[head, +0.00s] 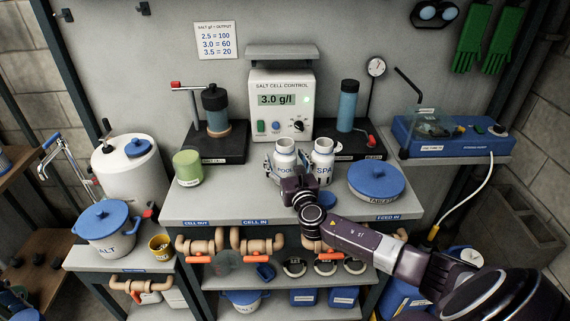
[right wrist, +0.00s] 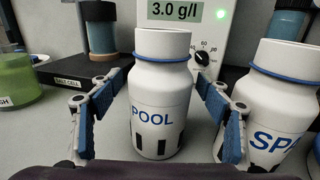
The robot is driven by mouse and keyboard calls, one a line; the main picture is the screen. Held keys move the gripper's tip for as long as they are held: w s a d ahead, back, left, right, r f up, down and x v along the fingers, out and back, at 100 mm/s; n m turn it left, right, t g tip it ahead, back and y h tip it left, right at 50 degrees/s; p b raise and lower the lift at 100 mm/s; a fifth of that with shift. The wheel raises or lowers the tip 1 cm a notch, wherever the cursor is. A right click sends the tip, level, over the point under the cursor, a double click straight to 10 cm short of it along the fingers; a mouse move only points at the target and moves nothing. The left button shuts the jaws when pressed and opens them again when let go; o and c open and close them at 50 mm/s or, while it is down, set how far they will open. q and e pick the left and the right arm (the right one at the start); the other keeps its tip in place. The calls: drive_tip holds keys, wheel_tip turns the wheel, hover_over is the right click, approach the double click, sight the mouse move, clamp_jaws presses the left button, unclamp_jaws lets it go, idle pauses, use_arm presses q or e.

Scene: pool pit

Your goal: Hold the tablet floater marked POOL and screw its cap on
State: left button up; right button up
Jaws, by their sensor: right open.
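The tablet floater marked POOL (head: 285,148) is a white bottle with a blue neck ring, upright on the bench. In the right wrist view the POOL floater (right wrist: 160,90) shows a bare white top and dark slots low on its body. My right gripper (head: 287,168) is open, its blue-padded fingers on either side of the floater, with a visible gap on each side in the right wrist view (right wrist: 160,112). A small blue round piece (head: 325,199), perhaps a cap, lies on the bench behind my right wrist, partly hidden. My left gripper is out of view.
The similar SPA floater (head: 323,155) stands close on the right, near my right finger. A blue-lidded TABLETS tub (head: 376,182) is farther right. The salt cell control box (head: 281,105) stands behind. A green cup (head: 188,167) is at left; bench (head: 235,200) between is clear.

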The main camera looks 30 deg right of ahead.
sight(287, 154)
drive_tip(key=shift+w, duration=0.1)
drive_tip(key=shift+c, duration=0.4)
drive_tip(key=c, duration=1.3)
drive_tip(key=shift+r, duration=0.2)
